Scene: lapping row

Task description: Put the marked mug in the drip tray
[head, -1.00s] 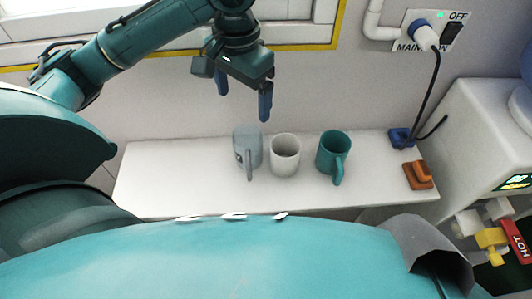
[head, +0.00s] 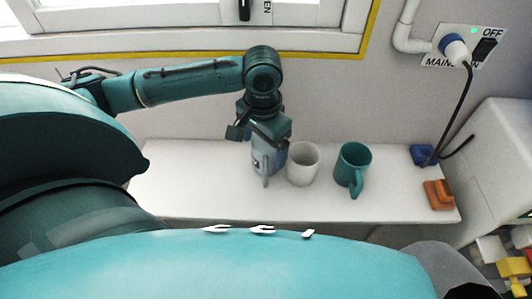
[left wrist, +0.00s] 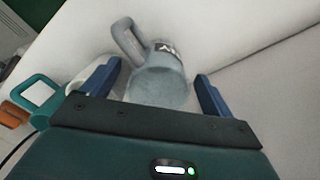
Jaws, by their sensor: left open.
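The grey-blue marked mug (head: 261,168) stands on the white shelf at the left of the mug row, its handle toward me. My right gripper is not in view. I cannot make out a drip tray.
A plain white mug (head: 303,165) stands close to the right of the marked mug, beside one gripper finger. A teal mug (head: 352,165) stands further right. The shelf's left part is clear.

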